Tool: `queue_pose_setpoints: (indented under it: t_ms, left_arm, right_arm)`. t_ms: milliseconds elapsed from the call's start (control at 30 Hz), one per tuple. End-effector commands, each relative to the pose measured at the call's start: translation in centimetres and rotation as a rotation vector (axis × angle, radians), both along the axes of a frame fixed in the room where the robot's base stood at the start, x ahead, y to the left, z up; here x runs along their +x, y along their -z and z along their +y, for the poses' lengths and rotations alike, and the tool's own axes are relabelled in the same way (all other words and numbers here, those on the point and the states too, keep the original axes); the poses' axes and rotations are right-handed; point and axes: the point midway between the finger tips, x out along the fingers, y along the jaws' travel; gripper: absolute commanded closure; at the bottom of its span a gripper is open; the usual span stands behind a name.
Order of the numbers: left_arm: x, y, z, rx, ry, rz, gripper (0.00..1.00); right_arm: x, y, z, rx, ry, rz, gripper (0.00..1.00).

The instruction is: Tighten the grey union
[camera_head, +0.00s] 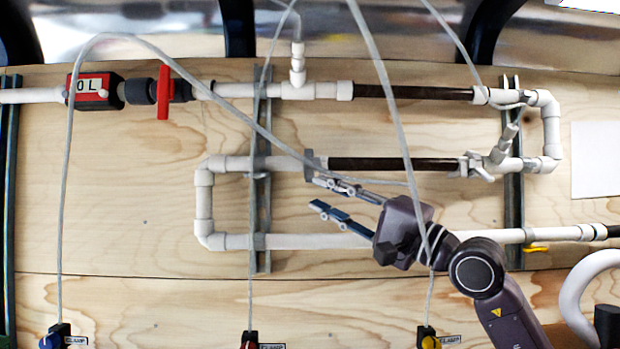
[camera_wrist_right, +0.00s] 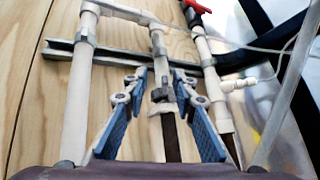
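The grey union (camera_head: 312,161) appears to be the small grey fitting at the left end of the middle dark pipe section. It also shows in the right wrist view (camera_wrist_right: 159,94), between the lines of my fingers. My right gripper (camera_head: 316,194) is open and empty, with its blue-grey fingers pointing left. In the head view its upper fingertip lies just below the grey union, and its lower one lies over bare board. The wrist view also shows the open right gripper (camera_wrist_right: 158,77); contact with the union cannot be told. My left gripper is not in view.
White pipes (camera_head: 310,241) run across a plywood board (camera_head: 120,220) on metal rails (camera_head: 262,220). A red-handled valve (camera_head: 164,92) is at upper left. Thin grey hoses (camera_head: 390,95) hang across the work area, one over my right gripper. Clamps (camera_head: 248,340) line the bottom.

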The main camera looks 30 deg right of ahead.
Motion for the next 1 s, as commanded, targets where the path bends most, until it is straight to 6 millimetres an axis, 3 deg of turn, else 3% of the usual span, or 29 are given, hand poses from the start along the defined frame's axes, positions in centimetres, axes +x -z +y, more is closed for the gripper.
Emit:
queue_pose_setpoints:
  t_ms: [100, 200, 700, 1000]
  left_arm:
    - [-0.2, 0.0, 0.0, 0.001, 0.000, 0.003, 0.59]
    - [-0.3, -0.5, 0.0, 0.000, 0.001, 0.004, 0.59]
    - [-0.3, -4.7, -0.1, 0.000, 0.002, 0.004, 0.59]
    - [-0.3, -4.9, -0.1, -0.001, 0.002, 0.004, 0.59]
  right_arm:
    - [-0.7, -1.3, -2.1, -0.103, 0.108, -0.015, 0.75]
    - [-0.5, -1.8, -2.5, -0.129, 0.136, -0.017, 0.75]
    - [5.4, -4.0, -0.7, -0.124, 0.131, -0.016, 0.75]
    - [6.2, -3.9, -0.4, -0.126, 0.132, -0.015, 0.75]
